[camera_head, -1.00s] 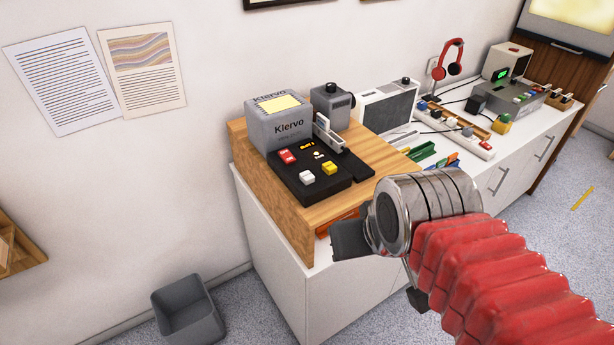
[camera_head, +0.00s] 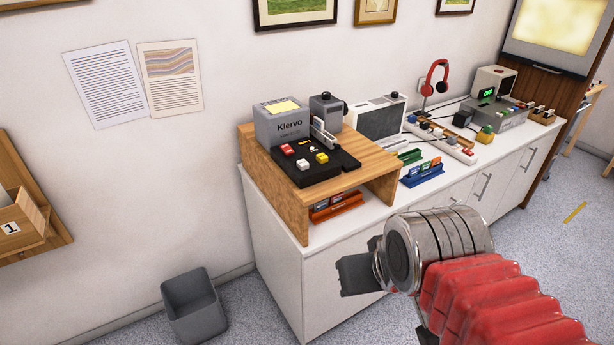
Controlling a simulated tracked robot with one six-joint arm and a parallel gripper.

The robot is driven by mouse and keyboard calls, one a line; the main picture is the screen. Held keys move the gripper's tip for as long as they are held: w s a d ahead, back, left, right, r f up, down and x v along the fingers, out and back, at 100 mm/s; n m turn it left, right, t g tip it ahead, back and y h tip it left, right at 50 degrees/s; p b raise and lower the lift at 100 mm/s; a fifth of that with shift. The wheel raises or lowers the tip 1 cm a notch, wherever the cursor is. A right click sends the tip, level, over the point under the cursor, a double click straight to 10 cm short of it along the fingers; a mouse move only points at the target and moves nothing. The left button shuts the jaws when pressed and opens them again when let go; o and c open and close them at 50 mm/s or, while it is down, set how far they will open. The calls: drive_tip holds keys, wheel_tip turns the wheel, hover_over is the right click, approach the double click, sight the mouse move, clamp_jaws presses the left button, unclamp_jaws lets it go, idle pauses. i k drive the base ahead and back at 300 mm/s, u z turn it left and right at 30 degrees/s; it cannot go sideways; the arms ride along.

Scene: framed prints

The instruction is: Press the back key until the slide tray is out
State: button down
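The grey Kiervo slide machine (camera_head: 283,122) stands on a wooden riser, with a lens unit (camera_head: 327,108) beside it. Its black key panel (camera_head: 325,165) carries a red key (camera_head: 287,149), a white key (camera_head: 302,164) and a yellow key (camera_head: 321,158). Which one is the back key is too small to read. A pale upright piece (camera_head: 324,131) stands at the panel's rear; I cannot tell if it is the slide tray. My gripper (camera_head: 355,275) is in front of the white cabinet, below and apart from the panel. Its fingers are dark and their opening is unclear.
The wooden riser (camera_head: 376,165) has an orange slide rack (camera_head: 336,206) beneath it. Blue and green racks (camera_head: 422,172), a white radio-like box (camera_head: 378,119) and a power strip (camera_head: 452,148) lie to the right. A grey bin (camera_head: 194,305) stands on the floor.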

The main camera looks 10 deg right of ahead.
sight(302, 164)
drive_tip(key=k, duration=1)
drive_tip(key=u, duration=1)
drive_tip(key=i, duration=2.25)
